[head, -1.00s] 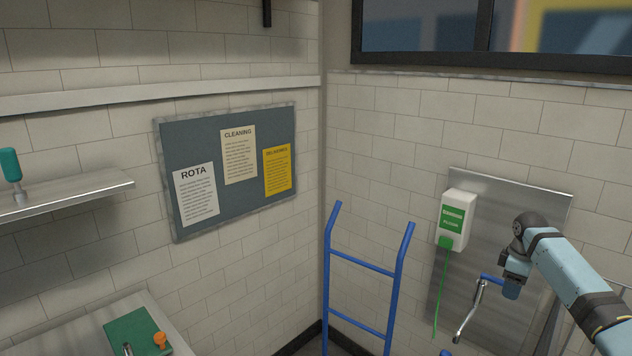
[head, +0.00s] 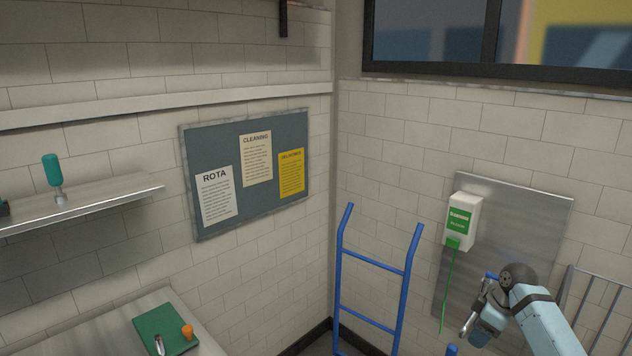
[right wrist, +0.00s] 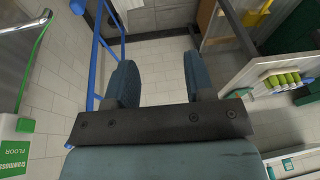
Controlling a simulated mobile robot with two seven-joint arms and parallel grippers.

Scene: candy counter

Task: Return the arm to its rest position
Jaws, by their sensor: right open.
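My right gripper shows in the right wrist view (right wrist: 161,74). Its two dark fingers are spread apart, with only floor visible between them, so it is open and empty. In the head view my light blue right arm comes in from the lower right. My left arm and gripper are not in view.
A blue hand truck (head: 373,259) stands in the corner, left of my right arm. A green-and-white dispenser (head: 461,218) hangs on the panel. A metal rack (head: 600,305) is at right. A shelf (head: 100,197) and a counter with a green board (head: 163,327) are at left.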

